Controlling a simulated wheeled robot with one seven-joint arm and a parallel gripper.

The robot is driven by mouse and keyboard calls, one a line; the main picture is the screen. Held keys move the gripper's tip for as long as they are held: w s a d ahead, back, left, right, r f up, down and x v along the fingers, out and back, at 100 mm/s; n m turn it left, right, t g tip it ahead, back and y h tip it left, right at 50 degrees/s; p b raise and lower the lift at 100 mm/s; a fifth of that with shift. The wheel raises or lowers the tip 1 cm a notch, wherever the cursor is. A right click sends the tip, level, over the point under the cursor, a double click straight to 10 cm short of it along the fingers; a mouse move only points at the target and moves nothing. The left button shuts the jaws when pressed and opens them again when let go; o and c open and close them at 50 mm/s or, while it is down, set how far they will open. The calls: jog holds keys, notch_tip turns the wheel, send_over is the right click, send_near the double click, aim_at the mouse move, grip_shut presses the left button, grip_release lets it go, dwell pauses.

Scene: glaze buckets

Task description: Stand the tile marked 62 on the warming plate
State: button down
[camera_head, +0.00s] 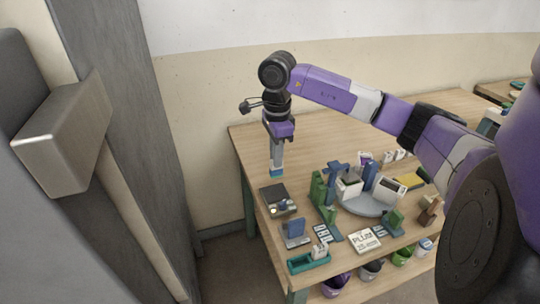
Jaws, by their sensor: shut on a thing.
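My gripper (277,169) points down above the table's left part. It is shut on a small blue-teal thing (277,174), of which only the lower edge shows. I cannot read any mark on it, so I cannot tell if it is the tile marked 62. Below it lies a dark square device (274,194) with small round pale parts along its front; it may be the warming plate, but I cannot be sure. The held thing appears apart from it. A blue block (296,227) stands on a small grey base (296,240) nearer the front.
A round grey stand (372,207) carries white and blue items mid-table. Green holders, a "PLUM" card (366,240) and a green tray (309,263) crowd the front. Buckets, including a purple one (336,285), sit below. The table's back left (250,145) is clear. A grey cabinet stands left.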

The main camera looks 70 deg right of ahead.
aim_at(275, 176)
jog(key=shift+f+b, duration=0.5)
jog(key=shift+f, duration=1.2)
notch_tip(275, 176, down, 3)
jog(key=b, duration=0.3)
jog(key=shift+f+b, duration=0.2)
jog(key=shift+b, duration=0.1)
jog(key=shift+f+b, duration=0.35)
jog(key=shift+b, duration=0.35)
jog(key=c, duration=1.3)
grip_release()
jog(key=shift+c, duration=0.2)
jog(key=shift+r, duration=0.1)
jog(key=shift+r+p, duration=1.4)
jog(key=shift+r, duration=2.05)
